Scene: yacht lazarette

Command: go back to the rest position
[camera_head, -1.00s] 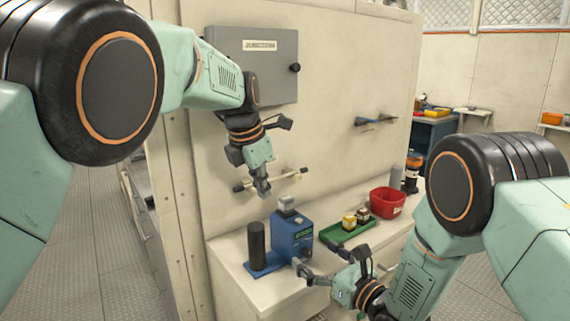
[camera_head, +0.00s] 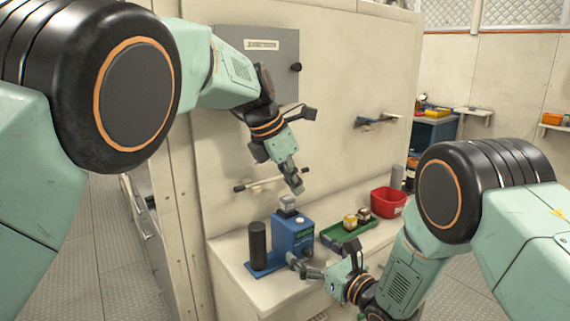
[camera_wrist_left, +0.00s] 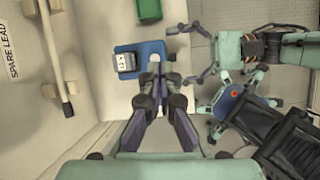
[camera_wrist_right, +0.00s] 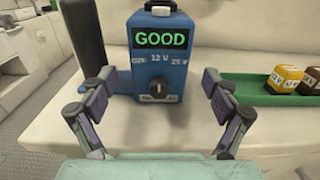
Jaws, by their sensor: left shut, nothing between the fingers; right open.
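My right gripper (camera_head: 315,256) is open and empty, low in front of the tester. In the right wrist view its two fingers stand apart on either side of the tester (camera_wrist_right: 157,70), touching nothing that I can see. The tester's display reads GOOD. A pale grey block (camera_head: 287,202) sits on top of the tester (camera_head: 292,234).
A black cylinder (camera_head: 257,240) stands left of the tester on its blue base. A green tray (camera_head: 335,234) with yellow and brown blocks and a red bin (camera_head: 388,202) lie to the right. A bar (camera_head: 262,183) and a grey cabinet (camera_head: 258,60) are on the wall.

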